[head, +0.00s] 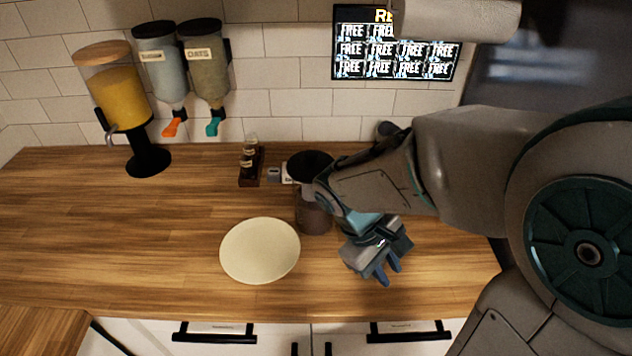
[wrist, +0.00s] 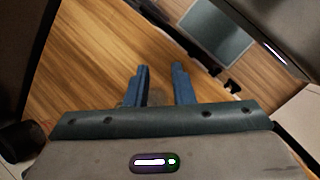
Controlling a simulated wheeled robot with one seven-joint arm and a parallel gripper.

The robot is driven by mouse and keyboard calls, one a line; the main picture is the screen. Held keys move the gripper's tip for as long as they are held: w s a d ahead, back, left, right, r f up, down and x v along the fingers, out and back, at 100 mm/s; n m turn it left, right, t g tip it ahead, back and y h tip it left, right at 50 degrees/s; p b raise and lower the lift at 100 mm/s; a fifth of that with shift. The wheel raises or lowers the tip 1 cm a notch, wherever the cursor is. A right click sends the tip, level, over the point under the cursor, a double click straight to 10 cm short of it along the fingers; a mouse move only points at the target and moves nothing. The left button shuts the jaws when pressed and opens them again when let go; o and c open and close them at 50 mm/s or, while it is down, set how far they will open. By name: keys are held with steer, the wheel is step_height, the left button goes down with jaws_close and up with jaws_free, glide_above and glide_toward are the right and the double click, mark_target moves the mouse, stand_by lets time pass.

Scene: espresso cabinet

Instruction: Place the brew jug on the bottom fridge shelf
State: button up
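A dark, see-through cylindrical vessel with a black top, which looks like the brew jug (head: 313,215), stands upright on the wooden counter. My arm covers part of its right side in the head view. My gripper (head: 390,275) is to the right of the jug and nearer the counter's front edge, pointing down and apart from it. In the wrist view, its two blue fingers (wrist: 161,70) are apart, with wood showing between their tips. A small greyish patch shows beside the left finger's base; I cannot tell what it is. I cannot make out the fridge shelf.
A pale round plate (head: 260,250) lies left of the jug. Small bottles (head: 249,163) stand behind. A juice dispenser (head: 121,98) and two wall dispensers (head: 207,65) are at the back left. White fronts with black handles (head: 214,333) run below the counter. The left counter is clear.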

steer(key=w+a+f+n+t+h, duration=0.2)
steer(key=w+a+n+t+h, duration=0.15)
steer(key=a+n+t, duration=0.45)
steer(key=w+a+f+n+t+h, duration=0.2)
steer(key=w+a+n+t+h, duration=0.15)
steer(key=a+n+t, duration=0.45)
steer(key=n+g+p, duration=0.2)
steer(key=n+p, duration=0.1)
steer(key=p, duration=0.1)
glide_above(339, 231)
steer(key=shift+w+h, duration=0.3)
steer(key=shift+w, duration=0.1)
steer(key=shift+r, duration=0.1)
jaws_close()
